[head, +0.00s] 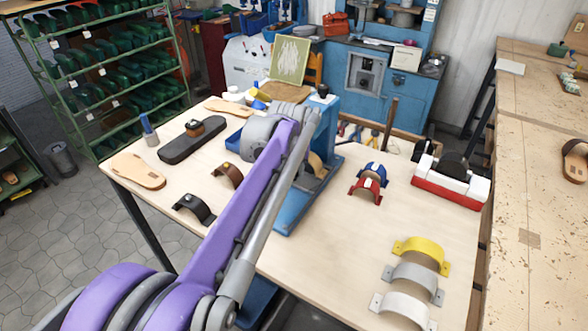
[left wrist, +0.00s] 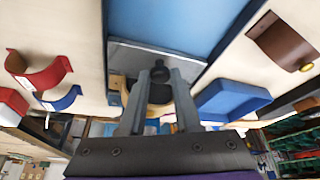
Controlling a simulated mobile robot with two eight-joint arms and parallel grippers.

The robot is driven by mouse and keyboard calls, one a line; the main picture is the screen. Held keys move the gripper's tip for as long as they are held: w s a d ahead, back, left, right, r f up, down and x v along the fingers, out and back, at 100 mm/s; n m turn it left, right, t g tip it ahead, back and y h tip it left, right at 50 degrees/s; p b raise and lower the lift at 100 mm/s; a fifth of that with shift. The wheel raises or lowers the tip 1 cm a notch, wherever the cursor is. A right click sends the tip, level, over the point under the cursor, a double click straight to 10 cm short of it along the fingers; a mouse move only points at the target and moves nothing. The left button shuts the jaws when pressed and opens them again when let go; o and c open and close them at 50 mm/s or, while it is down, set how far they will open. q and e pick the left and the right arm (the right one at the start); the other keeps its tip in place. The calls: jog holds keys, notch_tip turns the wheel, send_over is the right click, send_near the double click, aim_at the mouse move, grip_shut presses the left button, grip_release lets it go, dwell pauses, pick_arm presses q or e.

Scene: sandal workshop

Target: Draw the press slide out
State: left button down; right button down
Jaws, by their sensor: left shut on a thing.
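The blue press (head: 290,215) stands mid-table in the head view, largely hidden behind my left arm. In the left wrist view, its blue base (left wrist: 180,22) is at the top, with a grey metal slide plate (left wrist: 185,62) at the base's edge. A dark round knob (left wrist: 160,72) shows at the plate, between the fingertips. My left gripper (left wrist: 160,80) is shut on this knob. A tan piece shows behind the fingers, partly covered. In the head view the left fingers are hidden by the arm. My right gripper is in neither view.
Brown (head: 228,175) and black (head: 194,208) straps lie left of the press. Blue (head: 374,170) and red (head: 367,190) straps lie right, near a red-and-white holder (head: 450,190). A blue tray (left wrist: 232,100) is close beside the gripper. The front middle tabletop is bare.

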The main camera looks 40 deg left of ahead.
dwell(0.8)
pick_arm(q)
jog(key=s, duration=0.4)
jog(key=s+d+p, duration=0.1)
jog(key=s, duration=0.3)
jog(key=s+p, duration=0.1)
jog(key=s, duration=0.3)
jog(key=shift+s+d+r, duration=0.1)
jog(key=shift+s+d, duration=0.05)
jog(key=shift+s, duration=0.25)
jog(key=c, duration=1)
grip_release()
jog(key=shift+c, duration=0.2)
jog(key=o, duration=0.4)
jog(key=shift+s, duration=0.15)
jog(key=shift+o, duration=0.2)
